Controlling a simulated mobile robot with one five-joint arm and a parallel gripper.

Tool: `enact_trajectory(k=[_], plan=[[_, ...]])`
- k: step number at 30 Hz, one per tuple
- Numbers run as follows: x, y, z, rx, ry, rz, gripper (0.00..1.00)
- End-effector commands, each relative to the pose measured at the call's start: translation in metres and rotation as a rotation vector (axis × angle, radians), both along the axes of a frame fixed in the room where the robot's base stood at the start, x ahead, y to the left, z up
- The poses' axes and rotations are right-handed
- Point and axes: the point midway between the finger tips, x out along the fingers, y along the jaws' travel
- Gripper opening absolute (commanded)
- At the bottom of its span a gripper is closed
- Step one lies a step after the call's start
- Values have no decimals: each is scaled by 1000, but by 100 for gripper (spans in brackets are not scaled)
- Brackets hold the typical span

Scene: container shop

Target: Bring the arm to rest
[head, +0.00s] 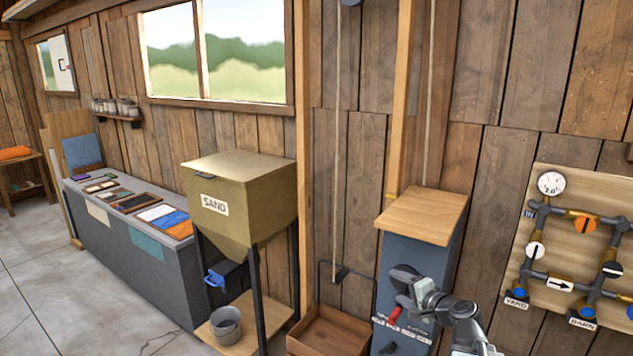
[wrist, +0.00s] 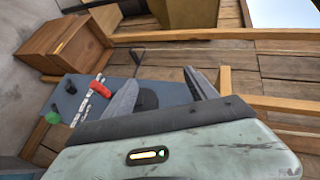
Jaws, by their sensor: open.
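My gripper (head: 403,283) is in the lower right of the head view, in front of the blue-grey cabinet (head: 425,254) with a wooden top. Its two grey fingers also show in the wrist view (wrist: 163,85), spread apart with nothing held between them. A red handle (head: 394,315) on the cabinet front is just below the fingers in the head view. The red handle also shows in the wrist view (wrist: 100,86), left of the fingers and apart from them. Part of the cabinet front is hidden behind my arm.
A wooden bin (head: 330,332) stands left of the cabinet. Further left is the sand hopper (head: 240,190) with a bucket (head: 226,325) below. A pipe board (head: 572,240) with valves hangs on the right wall. Open floor (head: 60,290) lies at the far left.

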Motion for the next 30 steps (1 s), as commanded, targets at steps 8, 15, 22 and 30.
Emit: enact_trajectory(k=[8,15,22,30], plan=[[-53,184,-98,-447,257,531,66],[-137,148,-162,-895,632,813,66],[-175,114,-168,-1002,821,901,66],[-175,114,-168,-1001,817,906,52]])
